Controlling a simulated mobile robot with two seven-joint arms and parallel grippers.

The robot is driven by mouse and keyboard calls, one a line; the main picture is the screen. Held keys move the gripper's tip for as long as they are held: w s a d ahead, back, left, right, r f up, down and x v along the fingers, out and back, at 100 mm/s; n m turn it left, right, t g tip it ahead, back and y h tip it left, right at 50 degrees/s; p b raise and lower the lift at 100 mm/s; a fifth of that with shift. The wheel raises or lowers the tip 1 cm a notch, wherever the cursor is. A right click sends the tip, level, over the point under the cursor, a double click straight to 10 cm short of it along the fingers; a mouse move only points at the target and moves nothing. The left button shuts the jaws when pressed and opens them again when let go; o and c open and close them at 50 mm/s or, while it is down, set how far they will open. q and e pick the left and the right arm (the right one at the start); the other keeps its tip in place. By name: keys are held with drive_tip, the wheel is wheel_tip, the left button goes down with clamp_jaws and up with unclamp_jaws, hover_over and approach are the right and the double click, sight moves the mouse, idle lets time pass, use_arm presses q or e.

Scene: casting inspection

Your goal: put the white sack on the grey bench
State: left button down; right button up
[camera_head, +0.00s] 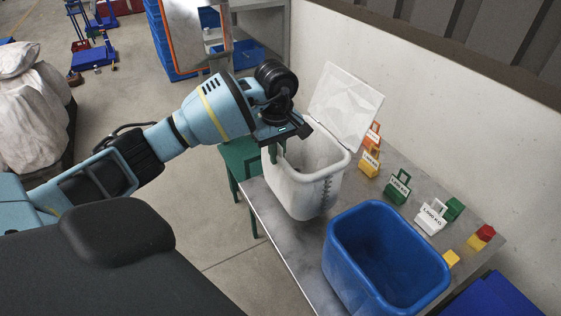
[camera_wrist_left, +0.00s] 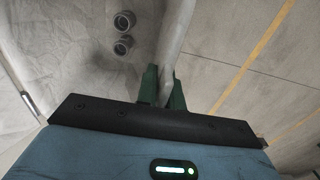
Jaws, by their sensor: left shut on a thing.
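The white sack (camera_head: 309,190) is a stiff, open-topped, crumpled white container with a raised flap at its back. It stands upright over the left end of the grey bench (camera_head: 290,240); I cannot tell if its base touches the top. My left gripper (camera_head: 276,150) reaches in from the left and is shut on the sack's left rim. In the left wrist view the green fingers (camera_wrist_left: 162,92) pinch a pale rim, with the sack's creased inside (camera_wrist_left: 60,60) to the left and two grey round parts (camera_wrist_left: 123,32) there. My right gripper is out of view.
A blue bin (camera_head: 345,262) stands on the bench right of the sack. Small labelled weights, green (camera_head: 398,188) and white (camera_head: 432,220), line the wall side. A green stand (camera_head: 238,155) is behind the gripper. Large white sacks (camera_head: 30,110) are at far left. Open floor lies between.

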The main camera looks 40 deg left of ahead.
use_arm(q)
drive_tip(key=shift+w+d+r, duration=0.1)
drive_tip(key=shift+w+d, duration=0.2)
drive_tip(key=shift+w, duration=0.1)
drive_tip(key=shift+f, duration=1.95)
drive_tip(key=c, duration=1.5)
unclamp_jaws()
drive_tip(key=shift+s, duration=0.1)
wheel_tip(320, 180, up, 12)
drive_tip(key=shift+a+r+p, duration=0.1)
drive_tip(key=shift+r+p, duration=0.05)
drive_tip(key=shift+p, duration=0.15)
